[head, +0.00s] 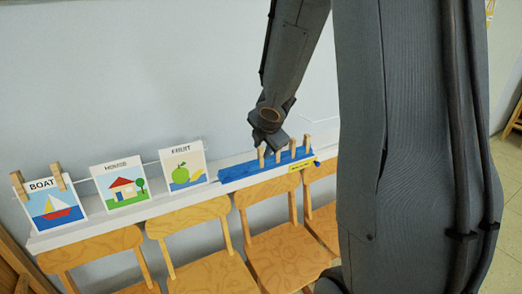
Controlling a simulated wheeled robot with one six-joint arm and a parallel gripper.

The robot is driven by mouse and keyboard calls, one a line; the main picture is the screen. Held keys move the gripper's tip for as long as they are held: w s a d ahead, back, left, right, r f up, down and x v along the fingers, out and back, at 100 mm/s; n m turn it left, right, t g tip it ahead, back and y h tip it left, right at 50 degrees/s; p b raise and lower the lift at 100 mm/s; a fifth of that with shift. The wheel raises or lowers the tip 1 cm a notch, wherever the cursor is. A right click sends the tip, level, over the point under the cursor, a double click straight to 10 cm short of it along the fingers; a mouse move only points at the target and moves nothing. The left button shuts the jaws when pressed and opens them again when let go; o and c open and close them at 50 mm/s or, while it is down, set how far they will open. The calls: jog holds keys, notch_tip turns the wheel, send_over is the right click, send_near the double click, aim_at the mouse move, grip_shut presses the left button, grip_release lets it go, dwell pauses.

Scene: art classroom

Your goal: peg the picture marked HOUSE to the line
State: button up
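The picture marked HOUSE (121,188) stands on a white ledge (150,207) against the wall, between the BOAT picture (52,207) and the FRUIT picture (184,168). It has no pegs on it. Two wooden pegs sit on the top corners of BOAT. A thin white line (152,163) runs along the wall at the height of the pictures. A blue rack (235,173) holds several upright wooden pegs (293,148). My gripper (269,146) points down at the rack's pegs, close to the left ones. Its fingers are dark and partly hidden, so their opening is unclear.
Several wooden chairs (208,265) stand in a row in front of the ledge. The wall above the pictures is clear. My arm hides much of the right side.

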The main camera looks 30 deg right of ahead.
aim_at(262, 149)
jog(key=w+d+n+y, duration=0.2)
jog(key=w+d+n, duration=0.35)
jog(key=n, duration=0.75)
jog(key=w+f+b, duration=0.1)
jog(key=w+f, duration=0.1)
jog(key=f, duration=0.1)
jog(key=w+f+n+b, duration=0.1)
jog(key=w+f+b, duration=0.1)
jog(key=w+f, duration=0.1)
jog(key=w+f+n+b, duration=0.1)
jog(key=w+f+b, duration=0.1)
jog(key=f, duration=0.2)
jog(key=shift+w+f+t, duration=0.2)
jog(key=shift+w+t, duration=0.1)
jog(key=shift+w, duration=0.1)
jog(key=c, duration=0.7)
jog(key=shift+c, duration=0.2)
jog(key=shift+r, duration=0.2)
jog(key=shift+r+p, duration=3)
jog(key=shift+p, duration=0.75)
